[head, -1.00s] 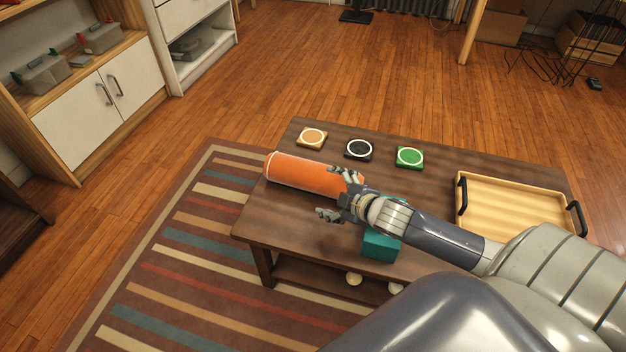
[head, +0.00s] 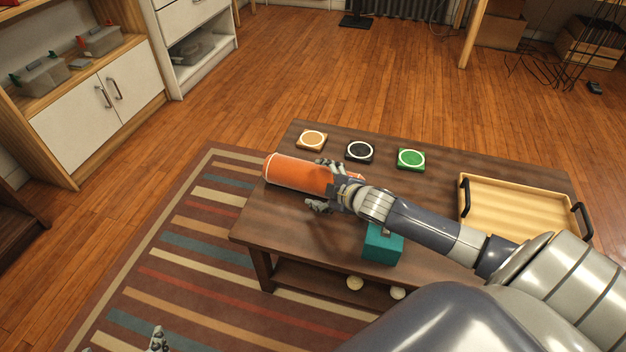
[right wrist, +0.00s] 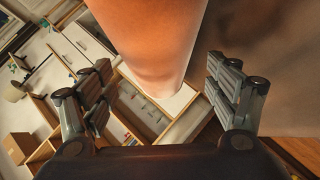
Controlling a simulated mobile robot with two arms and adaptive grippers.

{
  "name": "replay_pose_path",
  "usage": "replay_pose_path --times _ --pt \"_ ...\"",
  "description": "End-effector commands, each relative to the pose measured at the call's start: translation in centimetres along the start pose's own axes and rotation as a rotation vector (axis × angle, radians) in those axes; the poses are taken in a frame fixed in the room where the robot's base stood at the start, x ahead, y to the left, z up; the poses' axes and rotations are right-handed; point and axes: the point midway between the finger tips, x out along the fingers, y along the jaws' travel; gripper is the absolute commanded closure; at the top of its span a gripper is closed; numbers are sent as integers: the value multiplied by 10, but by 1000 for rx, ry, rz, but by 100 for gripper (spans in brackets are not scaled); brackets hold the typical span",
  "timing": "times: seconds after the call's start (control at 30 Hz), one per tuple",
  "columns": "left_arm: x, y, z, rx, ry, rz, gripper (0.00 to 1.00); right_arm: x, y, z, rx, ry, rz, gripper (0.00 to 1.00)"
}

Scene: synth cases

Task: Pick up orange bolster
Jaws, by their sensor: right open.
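The orange bolster (head: 296,174) lies on its side at the back left of the dark wooden table (head: 310,235). My right gripper (head: 318,184) is open, with its fingers at the bolster's right part; the hand hides that end. In the right wrist view the bolster (right wrist: 155,45) runs between the two spread fingers of the gripper (right wrist: 160,95), with gaps on both sides. At the bottom left of the head view, the tips of my left gripper (head: 155,340) just show; its opening cannot be made out.
Three round-marked coasters, orange (head: 311,140), black (head: 359,151) and green (head: 411,159), lie along the table's far side. A teal box (head: 382,245) stands below my right forearm. A wooden tray (head: 520,182) with black handles is at the right. The table's front left is clear.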

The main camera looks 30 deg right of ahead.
Motion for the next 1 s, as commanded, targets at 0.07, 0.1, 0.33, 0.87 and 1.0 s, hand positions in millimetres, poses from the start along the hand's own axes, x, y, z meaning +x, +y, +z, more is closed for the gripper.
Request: replay_pose_path --times 0.07,0.1,0.33,0.87,1.0 --pt "3 2 -10 1 50 3 5 6 0 -1 1 1 1 19" --pt "4 2 -16 1 81 5 5 9 0 -1 2 1 0 19" --pt "4 8 -56 2 269 17 5 25 1 -5 1 1 1 19" --pt "-12 15 -112 1 542 33 5 49 2 -7 0 1 -1 19" --pt "-12 15 -112 1 541 32 5 49 2 -7 0 1 -1 19"
